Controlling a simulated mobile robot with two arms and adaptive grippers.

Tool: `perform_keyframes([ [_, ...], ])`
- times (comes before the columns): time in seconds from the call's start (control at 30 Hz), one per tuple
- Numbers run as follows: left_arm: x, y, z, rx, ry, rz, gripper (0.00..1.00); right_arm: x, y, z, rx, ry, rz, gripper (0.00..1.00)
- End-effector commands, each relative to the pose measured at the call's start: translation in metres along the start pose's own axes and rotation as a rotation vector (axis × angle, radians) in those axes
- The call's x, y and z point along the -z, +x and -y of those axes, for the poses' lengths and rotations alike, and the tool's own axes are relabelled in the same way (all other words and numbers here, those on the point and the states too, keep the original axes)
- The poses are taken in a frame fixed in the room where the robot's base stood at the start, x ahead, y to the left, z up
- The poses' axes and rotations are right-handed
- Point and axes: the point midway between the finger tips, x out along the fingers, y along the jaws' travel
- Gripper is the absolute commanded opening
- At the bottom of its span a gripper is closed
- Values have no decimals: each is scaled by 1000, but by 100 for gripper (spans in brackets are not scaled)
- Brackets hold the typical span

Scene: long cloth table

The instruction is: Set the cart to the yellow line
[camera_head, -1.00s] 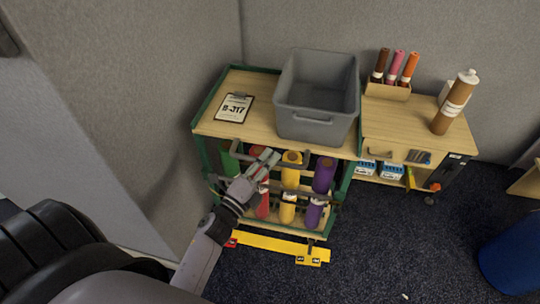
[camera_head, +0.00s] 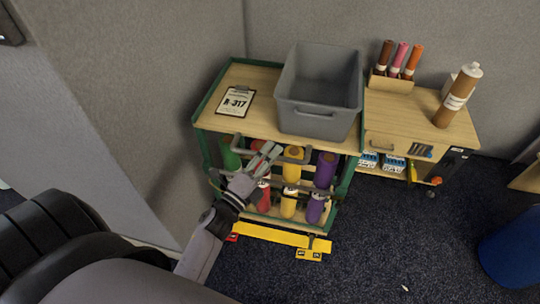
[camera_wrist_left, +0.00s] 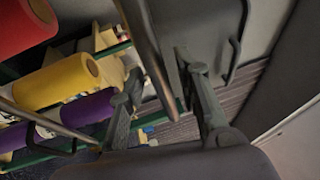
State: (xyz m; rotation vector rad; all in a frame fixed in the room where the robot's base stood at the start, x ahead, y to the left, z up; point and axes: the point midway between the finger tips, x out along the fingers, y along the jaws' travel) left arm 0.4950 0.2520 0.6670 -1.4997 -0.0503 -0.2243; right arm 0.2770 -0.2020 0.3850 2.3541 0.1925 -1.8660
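The cart (camera_head: 216,121) has a wooden top, a green frame and coloured rolls on its lower shelves. It stands against the grey wall, its front lower edge close behind the yellow line (camera_head: 270,235) on the floor; I cannot tell the exact gap. A grey handle bar (camera_head: 293,154) runs along its front. My left gripper (camera_head: 268,160) is at this bar, near its left part. In the left wrist view, the two fingers (camera_wrist_left: 166,103) are apart, with the metal bar (camera_wrist_left: 150,55) passing between them; firm contact does not show. My right gripper is not in view.
A grey bin (camera_head: 318,100) and a clipboard (camera_head: 236,101) lie on the cart. A wooden side table (camera_head: 410,118) with tubes and a brown bottle (camera_head: 457,96) stands right of the cart. A blue bin (camera_head: 512,250) is at far right. The dark carpet in front is free.

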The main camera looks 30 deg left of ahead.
Motion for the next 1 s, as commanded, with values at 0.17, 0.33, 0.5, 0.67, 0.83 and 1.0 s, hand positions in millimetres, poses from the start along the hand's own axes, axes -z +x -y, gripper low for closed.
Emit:
perform_keyframes([
  [0.17, 0, 0, 1, 2, 0, 0, 33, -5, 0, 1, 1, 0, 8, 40],
  [0.33, 0, -3, 1, 1, -1, 0, 33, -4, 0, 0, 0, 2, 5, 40],
  [0.5, 0, -26, 0, -2, -2, 1, 33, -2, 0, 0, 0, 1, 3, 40],
  [0.67, 0, -61, -1, -3, -2, 1, 33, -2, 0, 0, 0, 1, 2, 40],
  [0.83, 0, -94, -1, -3, -1, 1, 33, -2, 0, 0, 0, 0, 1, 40],
  [1.0, 0, -114, 0, 0, -1, 1, 33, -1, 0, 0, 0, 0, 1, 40],
])
